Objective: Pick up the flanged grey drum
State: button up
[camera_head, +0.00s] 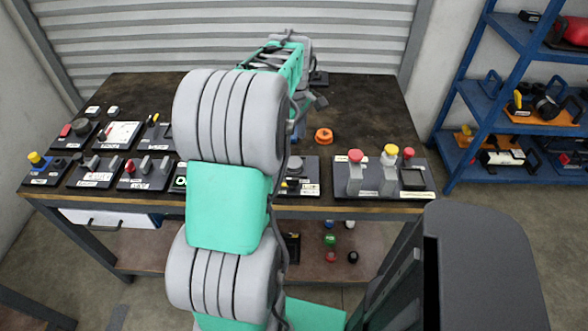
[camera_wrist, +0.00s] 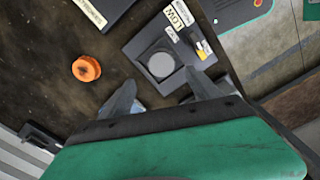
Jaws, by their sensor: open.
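A round grey piece, which looks like the flanged grey drum (camera_wrist: 160,65), sits on a dark panel with a label reading LOW in the wrist view. It also shows in the head view (camera_head: 294,165), partly hidden beside my arm. I see it nearly from above in the wrist view, so its height and flange are hard to tell. My gripper (camera_wrist: 162,92) is open and empty. Its two fingers point toward the panel, with the grey piece ahead of the gap between them. I see no contact with it.
An orange flanged piece (camera_head: 324,136) lies loose on the dark workbench (camera_head: 370,105). A panel with red and yellow knobs (camera_head: 385,180) stands at the right front edge. Several switch panels fill the left front. Blue shelves (camera_head: 470,95) stand to the right.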

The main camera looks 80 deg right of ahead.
aim_at(294, 162)
jog(key=f, duration=0.7)
jog(key=shift+a, duration=0.2)
jog(key=c, duration=1.5)
